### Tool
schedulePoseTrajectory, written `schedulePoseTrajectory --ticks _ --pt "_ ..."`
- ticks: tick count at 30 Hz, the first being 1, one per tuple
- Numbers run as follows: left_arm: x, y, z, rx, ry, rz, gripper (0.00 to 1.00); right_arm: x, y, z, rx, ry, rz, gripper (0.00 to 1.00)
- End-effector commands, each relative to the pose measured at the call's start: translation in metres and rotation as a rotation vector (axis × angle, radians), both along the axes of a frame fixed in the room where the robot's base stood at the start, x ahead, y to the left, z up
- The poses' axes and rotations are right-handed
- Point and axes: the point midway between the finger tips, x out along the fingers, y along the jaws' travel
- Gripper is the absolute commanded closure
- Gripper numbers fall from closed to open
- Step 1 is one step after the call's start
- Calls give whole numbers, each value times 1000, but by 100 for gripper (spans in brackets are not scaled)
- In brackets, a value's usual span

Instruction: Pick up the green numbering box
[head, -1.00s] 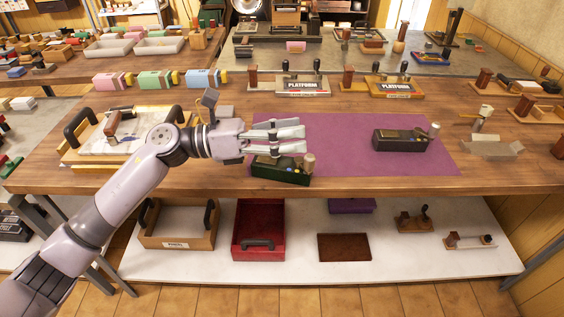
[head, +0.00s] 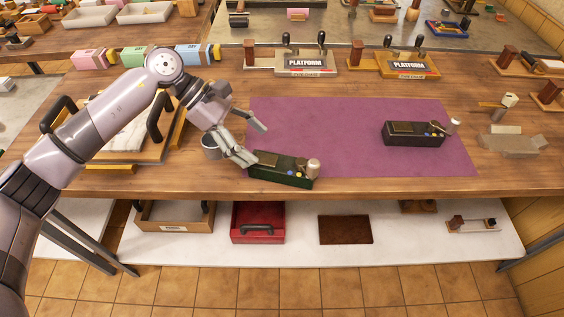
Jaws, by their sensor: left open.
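The green numbering box (head: 279,172) is a dark green block with a light knob at its right end. It sits on the table at the front left edge of the purple mat (head: 330,125). A similar black box (head: 412,138) rests on the right part of the mat. My left gripper (head: 252,141) is open and empty, pointing right and down. Its fingers are spread above and to the left of the green box, and the nearer fingertip is close to the box's left end. I cannot tell whether they touch. My right gripper does not show.
A handled tray (head: 100,150) lies behind my left arm. Two PLATFORM stamps (head: 306,63) (head: 408,66) stand at the back. The mat's middle is clear.

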Motion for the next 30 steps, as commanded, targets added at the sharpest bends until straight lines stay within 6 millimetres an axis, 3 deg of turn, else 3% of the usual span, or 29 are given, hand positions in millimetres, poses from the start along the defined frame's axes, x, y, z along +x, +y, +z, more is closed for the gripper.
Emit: schedulePoseTrajectory --ticks 3,9,19,30 --pt "-4 -14 -11 -2 2 -1 32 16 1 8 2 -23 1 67" --pt "-7 -23 -22 -2 1 -1 32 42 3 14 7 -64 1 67" --pt "-19 -53 -50 -2 3 -1 32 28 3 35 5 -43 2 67" --pt "-19 -56 -57 -1 0 1 35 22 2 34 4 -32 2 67"
